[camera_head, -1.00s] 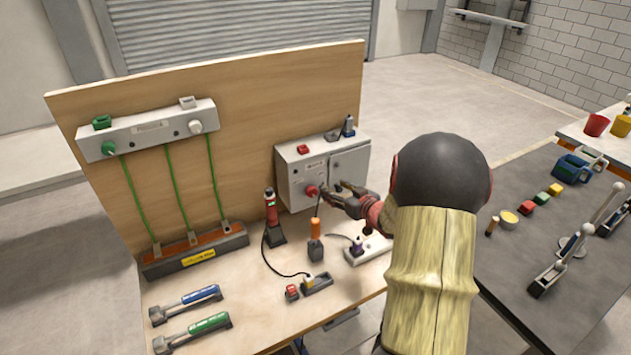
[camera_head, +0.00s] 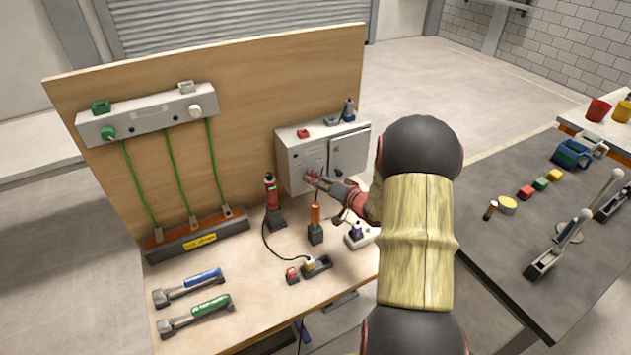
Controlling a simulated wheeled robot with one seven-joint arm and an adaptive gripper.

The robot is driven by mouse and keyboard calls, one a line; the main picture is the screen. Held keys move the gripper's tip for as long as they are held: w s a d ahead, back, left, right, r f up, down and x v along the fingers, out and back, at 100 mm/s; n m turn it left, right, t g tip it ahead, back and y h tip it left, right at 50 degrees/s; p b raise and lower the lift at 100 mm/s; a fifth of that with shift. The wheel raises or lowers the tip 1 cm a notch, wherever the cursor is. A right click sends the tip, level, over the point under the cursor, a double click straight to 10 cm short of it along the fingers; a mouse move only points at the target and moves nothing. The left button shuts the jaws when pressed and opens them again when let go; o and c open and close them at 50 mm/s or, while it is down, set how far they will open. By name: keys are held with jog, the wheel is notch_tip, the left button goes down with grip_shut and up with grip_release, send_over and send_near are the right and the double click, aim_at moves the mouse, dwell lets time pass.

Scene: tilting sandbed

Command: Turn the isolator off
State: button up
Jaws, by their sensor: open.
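The isolator is a grey box (camera_head: 293,163) mounted low on the right part of the upright wooden board. Its front has a label on the left and a separate door panel (camera_head: 350,155) on the right. My gripper (camera_head: 311,178) is at the lower left of the box front, where the red rotary knob sits. The gripper is open, with its fingers at or around the knob. The fingers largely hide the knob, so its angle and any contact cannot be told. My arm reaches in from the right.
Below stand a red-and-black tool (camera_head: 271,195), an orange-handled tool (camera_head: 315,225) and a socket block (camera_head: 360,236). Hammers lie at the front left.

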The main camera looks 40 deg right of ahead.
jog(key=shift+x, duration=1)
jog(key=shift+c, duration=1.4)
